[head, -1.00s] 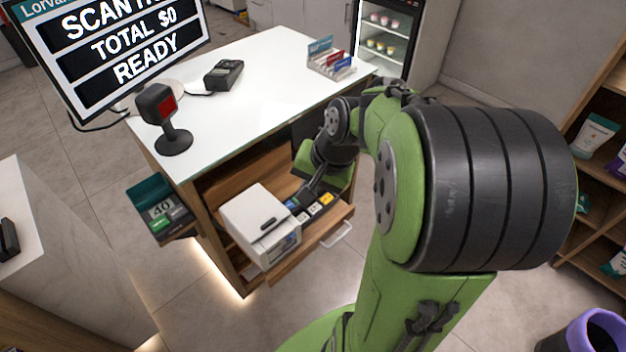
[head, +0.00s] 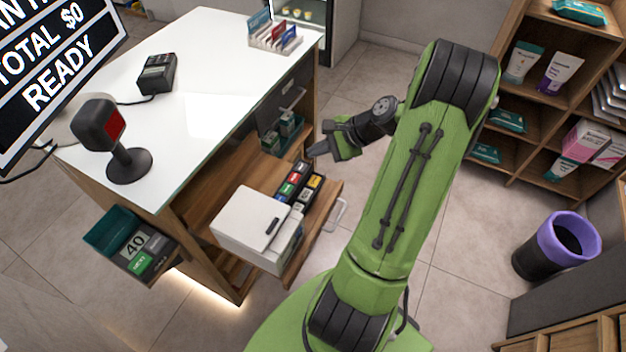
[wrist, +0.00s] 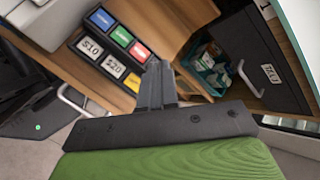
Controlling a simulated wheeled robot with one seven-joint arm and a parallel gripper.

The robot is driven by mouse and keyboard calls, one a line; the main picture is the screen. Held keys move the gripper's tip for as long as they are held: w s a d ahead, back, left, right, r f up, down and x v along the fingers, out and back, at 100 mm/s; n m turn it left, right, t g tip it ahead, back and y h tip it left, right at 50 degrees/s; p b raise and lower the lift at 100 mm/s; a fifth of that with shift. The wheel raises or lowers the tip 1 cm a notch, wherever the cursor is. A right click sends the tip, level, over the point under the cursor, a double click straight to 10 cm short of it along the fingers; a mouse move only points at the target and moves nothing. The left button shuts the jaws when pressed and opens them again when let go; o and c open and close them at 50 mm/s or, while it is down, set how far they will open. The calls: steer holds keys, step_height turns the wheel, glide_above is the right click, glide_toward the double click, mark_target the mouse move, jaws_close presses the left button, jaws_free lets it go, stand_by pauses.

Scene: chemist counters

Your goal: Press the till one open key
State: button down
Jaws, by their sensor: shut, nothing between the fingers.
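A black key pad (head: 300,187) with two rows of coloured keys sits on a wooden pull-out shelf under the white counter. In the wrist view its keys show blue (wrist: 101,19), green (wrist: 122,36), red (wrist: 139,52), $10 (wrist: 90,48), $20 (wrist: 113,67) and yellow (wrist: 133,83). I cannot read which key is the till one open key. My gripper (head: 316,151) is shut and empty, beyond the pad and apart from it in the head view. In the wrist view my fingertips (wrist: 158,70) appear just right of the red and yellow keys.
A white printer-like box (head: 255,222) stands beside the pad. A dark drawer front with a label (wrist: 262,68) and a compartment with green boxes (wrist: 212,66) lie right in the wrist view. A scanner (head: 112,140) stands on the counter. A purple-rimmed bin (head: 560,245) stands right.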

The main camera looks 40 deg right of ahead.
mark_target(314, 181)
step_height(314, 181, down, 8)
steer(key=b, duration=0.8)
steer(key=shift+f, duration=0.3)
steer(key=shift+f, duration=0.1)
stand_by(1.2)
steer(key=shift+f, duration=0.35)
